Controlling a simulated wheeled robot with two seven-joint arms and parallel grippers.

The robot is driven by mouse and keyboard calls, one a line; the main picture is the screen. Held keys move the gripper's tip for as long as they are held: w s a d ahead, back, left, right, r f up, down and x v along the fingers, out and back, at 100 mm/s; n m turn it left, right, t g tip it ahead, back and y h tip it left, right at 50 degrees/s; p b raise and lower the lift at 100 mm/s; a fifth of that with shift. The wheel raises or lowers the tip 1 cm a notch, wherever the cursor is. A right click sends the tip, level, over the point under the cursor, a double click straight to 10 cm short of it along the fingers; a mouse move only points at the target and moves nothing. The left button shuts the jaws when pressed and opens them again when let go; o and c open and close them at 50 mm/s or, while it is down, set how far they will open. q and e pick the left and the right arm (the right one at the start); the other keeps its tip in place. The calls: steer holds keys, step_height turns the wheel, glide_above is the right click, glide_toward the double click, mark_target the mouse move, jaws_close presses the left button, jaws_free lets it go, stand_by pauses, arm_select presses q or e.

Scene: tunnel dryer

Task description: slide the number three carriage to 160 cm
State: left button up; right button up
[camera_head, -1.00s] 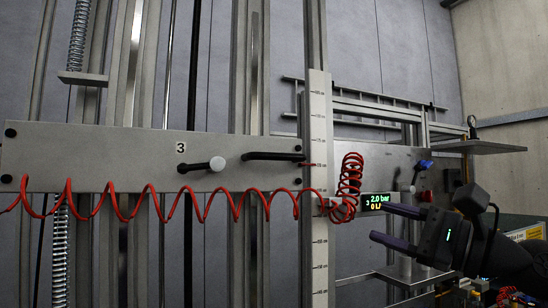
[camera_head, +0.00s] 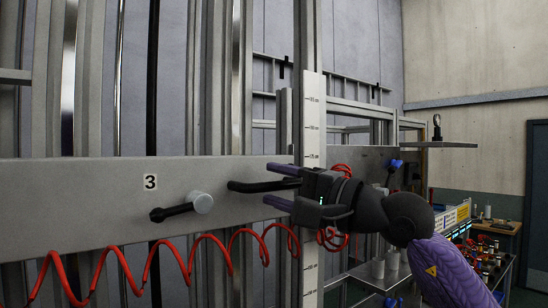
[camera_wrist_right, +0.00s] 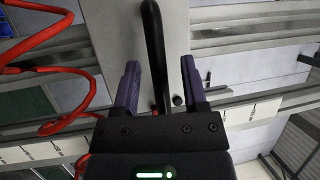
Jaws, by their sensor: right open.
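The number three carriage (camera_head: 80,205) is a long grey plate across the upright rails, with a "3" label (camera_head: 150,182). It carries a black clamp lever (camera_head: 172,212) with a pale round hub and, right of it, a black bar handle (camera_head: 246,187). My right gripper (camera_head: 272,186) is open at the handle's right part, one finger above and one below. In the right wrist view the handle (camera_wrist_right: 153,45) runs between the two purple fingers (camera_wrist_right: 160,82); contact is not visible. The upright scale (camera_head: 312,120) is beside the gripper; its figures are too small to read surely.
A red coiled hose (camera_head: 205,245) hangs in loops before the plate and bunches behind my right gripper; it also shows in the wrist view (camera_wrist_right: 75,75). A blue-knobbed fitting (camera_head: 395,164) is behind.

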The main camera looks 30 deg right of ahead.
steer(key=shift+w+a+r, duration=0.1)
steer(key=shift+w+a, duration=0.05)
steer(key=shift+w, duration=0.05)
steer(key=shift+c, duration=0.2)
jaws_close()
steer(key=shift+f, duration=0.25)
stand_by(0.9)
